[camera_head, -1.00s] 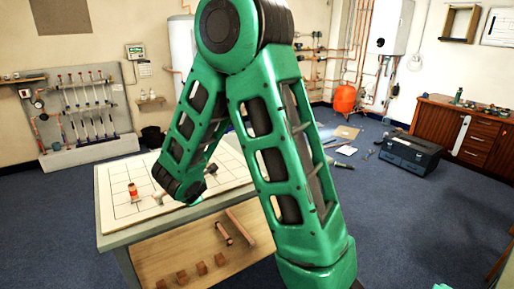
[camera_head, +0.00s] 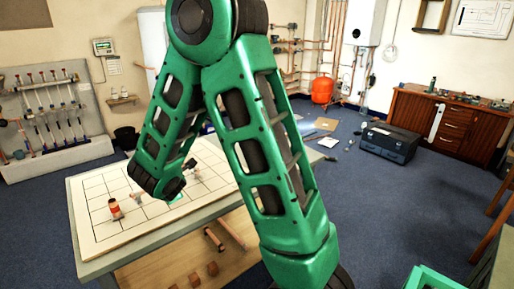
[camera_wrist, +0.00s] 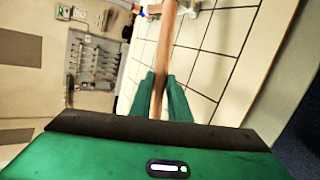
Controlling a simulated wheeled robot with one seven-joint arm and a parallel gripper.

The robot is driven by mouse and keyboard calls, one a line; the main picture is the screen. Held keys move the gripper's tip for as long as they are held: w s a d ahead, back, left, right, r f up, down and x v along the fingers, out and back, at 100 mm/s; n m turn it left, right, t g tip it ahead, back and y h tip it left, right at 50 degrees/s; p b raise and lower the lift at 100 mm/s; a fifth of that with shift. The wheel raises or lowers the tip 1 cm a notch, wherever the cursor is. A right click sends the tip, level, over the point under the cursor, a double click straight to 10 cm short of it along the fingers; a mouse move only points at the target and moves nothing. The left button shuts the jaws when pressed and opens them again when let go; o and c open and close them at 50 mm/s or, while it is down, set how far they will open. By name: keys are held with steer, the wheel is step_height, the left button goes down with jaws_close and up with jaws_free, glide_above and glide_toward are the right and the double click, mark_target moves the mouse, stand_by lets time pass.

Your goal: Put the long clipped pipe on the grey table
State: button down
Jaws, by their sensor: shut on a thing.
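My gripper (camera_wrist: 160,97) shows in the wrist view with its green fingers shut on a copper pipe (camera_wrist: 166,42). The pipe runs up and away from between the fingertips, and its far end is by a white fitting at the top edge. In the head view my arm reaches over the left part of the table (camera_head: 104,262), which has a greyish rim and a white gridded board (camera_head: 95,190) on top. The gripper and held pipe are small and mostly hidden there. In the wrist view the gridded board (camera_wrist: 215,65) lies behind the pipe; I cannot tell whether they touch.
A red-labelled can (camera_head: 115,209) stands on the board. Below, a wooden shelf (camera_head: 160,270) holds wooden blocks and copper pipes. A tool wall (camera_head: 50,115) stands at the left. A dark toolbox (camera_head: 388,143) sits on the blue floor, which is mostly clear right of the table.

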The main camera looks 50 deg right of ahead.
steer(key=shift+a+f, duration=0.4)
steer(key=shift+a, duration=0.35)
steer(key=shift+w+d+r, duration=0.1)
steer(key=shift+r, duration=0.3)
